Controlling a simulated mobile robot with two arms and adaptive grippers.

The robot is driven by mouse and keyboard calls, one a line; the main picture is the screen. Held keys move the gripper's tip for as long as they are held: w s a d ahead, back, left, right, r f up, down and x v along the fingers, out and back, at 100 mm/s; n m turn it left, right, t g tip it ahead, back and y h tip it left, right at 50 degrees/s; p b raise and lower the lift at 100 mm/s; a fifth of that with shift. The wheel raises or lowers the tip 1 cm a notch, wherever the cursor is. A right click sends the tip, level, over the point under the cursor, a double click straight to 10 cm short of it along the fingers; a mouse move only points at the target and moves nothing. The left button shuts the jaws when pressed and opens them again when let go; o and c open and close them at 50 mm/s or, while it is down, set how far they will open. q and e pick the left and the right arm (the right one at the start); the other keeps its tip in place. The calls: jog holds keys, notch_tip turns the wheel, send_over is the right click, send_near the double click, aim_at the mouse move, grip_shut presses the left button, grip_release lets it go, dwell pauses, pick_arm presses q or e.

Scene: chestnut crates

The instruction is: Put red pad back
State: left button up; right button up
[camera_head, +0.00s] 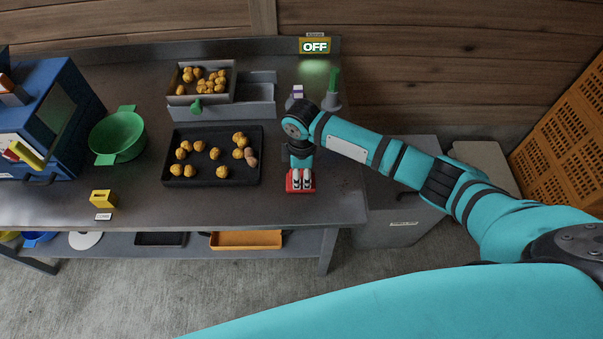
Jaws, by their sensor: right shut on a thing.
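The red pad (290,185) is at the right front part of the grey metal workbench (232,205). My right gripper (302,181) points down over the pad and is shut on it, with its light fingertips against the red surface. I cannot tell whether the pad rests on the bench or is held just above it. My left gripper is not in view.
A black tray (200,183) of chestnuts lies left of the pad. Behind it are a grey crate (206,99) of chestnuts and an "OFF" sign (315,46). A green pot (119,140), yellow block (102,197) and blue machine (68,125) stand left. Bare bench lies in front.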

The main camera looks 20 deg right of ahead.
jog(key=shift+f, duration=0.1)
jog(key=o, duration=1.1)
notch_tip(320, 180, up, 12)
jog(key=b, duration=0.1)
